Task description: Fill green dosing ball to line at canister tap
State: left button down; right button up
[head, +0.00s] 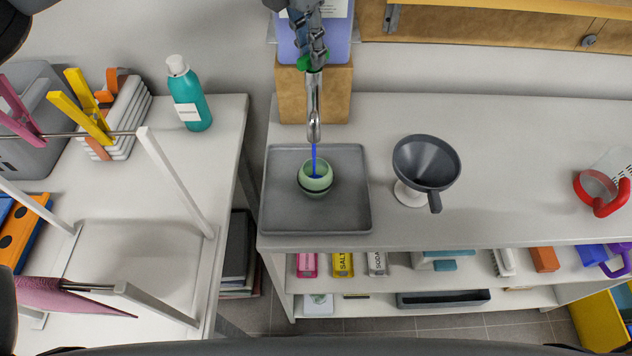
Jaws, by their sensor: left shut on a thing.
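The green dosing ball (316,186) sits upright, opening up, on a grey tray (350,212). A dark line runs around its lower part. A thin blue stream (314,158) falls from the silver tap spout (314,105) into it. Some blue shows inside; I cannot tell its level against a fill line. The canister (340,38), with violet-blue contents, stands on a wooden block (337,88) behind the tray. My left gripper (309,57) is in front of the canister, shut at the tap's green handle (303,63), partly hiding it. My right gripper is not in view.
A grey funnel (426,163) in a white holder stands right of the tray. On the left table are a teal bottle (189,95) and a white rack (170,180) with pegs. The counter between funnel and jug is clear.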

pick_arm(q)
jog(key=shift+f+n+b, duration=0.15)
jog(key=shift+n+b, duration=0.25)
jog(key=shift+b, duration=0.05)
jog(key=shift+n+b, duration=0.4)
jog(key=shift+n, duration=0.2)
dwell(1.8)
dwell(0.4)
